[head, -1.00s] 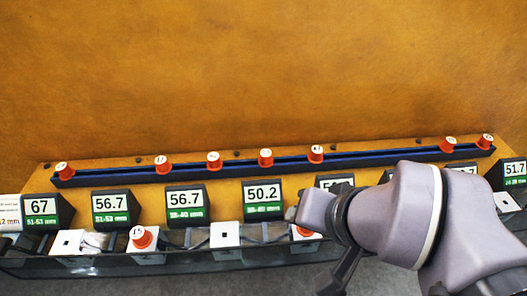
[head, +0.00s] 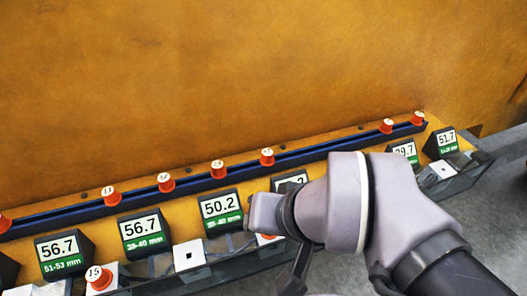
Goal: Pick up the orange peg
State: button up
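Several orange pegs with numbered white tops are in view, and I cannot tell which one the task means. Most stand along a dark blue rail (head: 330,148), such as one orange peg (head: 217,170) near the middle. Another orange peg (head: 99,279) sits on a white block at the lower left. A further orange peg (head: 267,238) shows only in part beside my wrist, which hides the rest. My gripper (head: 294,272) appears as a dark part below my wrist, over the front edge of the station. Its fingertips are not clear, nor whether it holds anything.
Black displays, such as the one reading 50.2 (head: 220,208), stand in a row before the rail. White blocks (head: 189,256) with dark square holes sit in front, in a clear-walled trough (head: 235,268). A brown panel (head: 250,70) rises behind. Grey floor (head: 500,215) lies at right.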

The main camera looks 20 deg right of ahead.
aim_at(387, 125)
jog(key=i+l+z, duration=0.1)
jog(key=l+z, duration=0.25)
jog(key=z, duration=0.15)
jog(key=i+l+z, duration=0.1)
jog(key=l+z, duration=0.2)
jog(key=z, duration=0.2)
jog(key=i+l+z, duration=0.2)
jog(key=z, duration=0.3)
